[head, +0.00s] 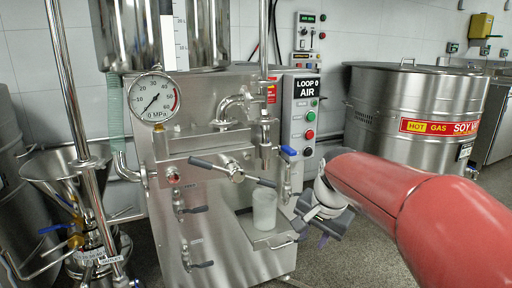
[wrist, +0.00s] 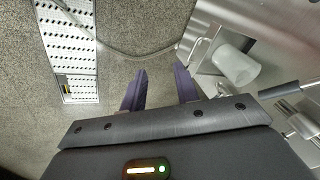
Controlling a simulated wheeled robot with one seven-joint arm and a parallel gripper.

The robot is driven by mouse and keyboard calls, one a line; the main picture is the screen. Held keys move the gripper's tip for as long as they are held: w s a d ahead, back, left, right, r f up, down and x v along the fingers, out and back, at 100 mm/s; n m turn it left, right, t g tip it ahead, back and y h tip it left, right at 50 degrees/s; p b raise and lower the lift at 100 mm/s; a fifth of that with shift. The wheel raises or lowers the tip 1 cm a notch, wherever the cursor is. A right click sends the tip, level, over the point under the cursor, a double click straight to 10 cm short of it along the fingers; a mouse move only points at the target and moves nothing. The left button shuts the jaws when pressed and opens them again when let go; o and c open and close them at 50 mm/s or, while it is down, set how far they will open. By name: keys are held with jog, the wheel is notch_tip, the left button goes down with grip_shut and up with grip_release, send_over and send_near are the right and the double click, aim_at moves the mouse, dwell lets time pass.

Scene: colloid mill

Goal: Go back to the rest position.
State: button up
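My gripper (wrist: 161,90) is open in the wrist view, its two purple fingers apart with only floor between them. In the head view my gripper (head: 328,236) is at the end of my red arm, right of the mill's small shelf. A whitish translucent cup (head: 264,209) stands upright on that shelf (head: 272,238), below the outlet. The cup also shows in the wrist view (wrist: 236,66), to the right of my fingers and apart from them. The stainless colloid mill (head: 225,200) fills the middle of the head view.
A black-handled lever (head: 232,172) and a blue-handled valve (head: 288,151) stick out near the cup. A steel funnel unit (head: 70,170) stands at left, a large soy vat (head: 415,115) at right. A floor grate (wrist: 68,50) shows in the wrist view. The floor below my gripper looks clear.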

jog(key=s+d+f+n+t+h, duration=0.1)
jog(key=s+n, duration=0.6)
jog(key=s, duration=1.3)
notch_tip(320, 180, down, 2)
jog(key=shift+s+d+f+t, duration=0.15)
jog(key=shift+d+t, duration=0.25)
jog(key=shift+t, duration=0.2)
dwell(0.9)
